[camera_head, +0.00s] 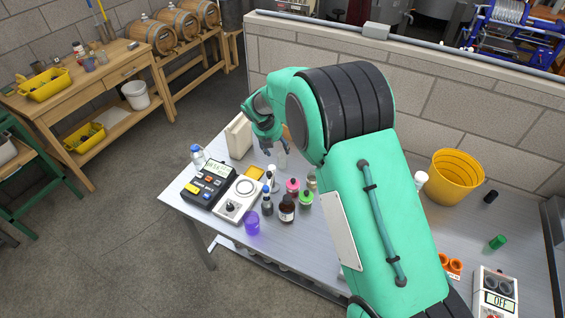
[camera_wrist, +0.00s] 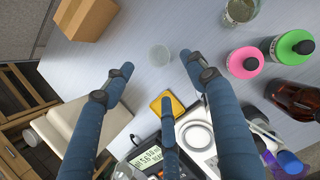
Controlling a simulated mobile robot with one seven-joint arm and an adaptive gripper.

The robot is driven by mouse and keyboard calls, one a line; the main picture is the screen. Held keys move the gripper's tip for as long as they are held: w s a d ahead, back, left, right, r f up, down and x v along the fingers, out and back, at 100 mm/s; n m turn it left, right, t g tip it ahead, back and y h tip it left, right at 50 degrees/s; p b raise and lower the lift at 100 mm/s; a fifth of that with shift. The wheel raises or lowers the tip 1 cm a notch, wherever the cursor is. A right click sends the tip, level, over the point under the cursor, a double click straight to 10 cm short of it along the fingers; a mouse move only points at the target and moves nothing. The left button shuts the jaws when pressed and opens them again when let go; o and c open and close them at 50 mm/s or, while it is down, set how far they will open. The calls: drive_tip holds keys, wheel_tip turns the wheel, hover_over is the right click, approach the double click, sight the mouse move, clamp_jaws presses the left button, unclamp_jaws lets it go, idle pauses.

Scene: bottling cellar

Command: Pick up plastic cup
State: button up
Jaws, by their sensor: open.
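A small clear cup (camera_wrist: 160,57) stands on the grey table, seen from above in the wrist view. In the head view a clear, faint shape (camera_head: 281,158) just below my fingers looks like the same cup. My gripper (camera_wrist: 157,66) is open, its fingers spread and pointing down toward the table, with the cup showing in the gap between the tips. Nothing is held. The height of the fingertips over the cup is hard to tell. A purple see-through cup (camera_head: 251,223) stands at the table's front edge.
A yellow sponge (camera_wrist: 163,104) lies close to the cup. Pink (camera_wrist: 244,62) and green (camera_wrist: 292,47) bottles, a brown bottle (camera_head: 286,208) and a glass beaker (camera_wrist: 241,12) stand to one side. A beige box (camera_head: 239,137), cardboard box (camera_wrist: 92,16), meter (camera_head: 208,184) and white scale (camera_head: 239,199) surround the spot.

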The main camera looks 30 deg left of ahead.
sight(282, 161)
drive_tip(key=b+x, duration=0.1)
drive_tip(key=x, duration=0.5)
drive_tip(key=shift+w+f, duration=0.1)
drive_tip(key=shift+f, duration=0.2)
drive_tip(key=shift+b+x, duration=0.55)
drive_tip(key=shift+x, duration=2.05)
drive_tip(key=c, duration=1.1)
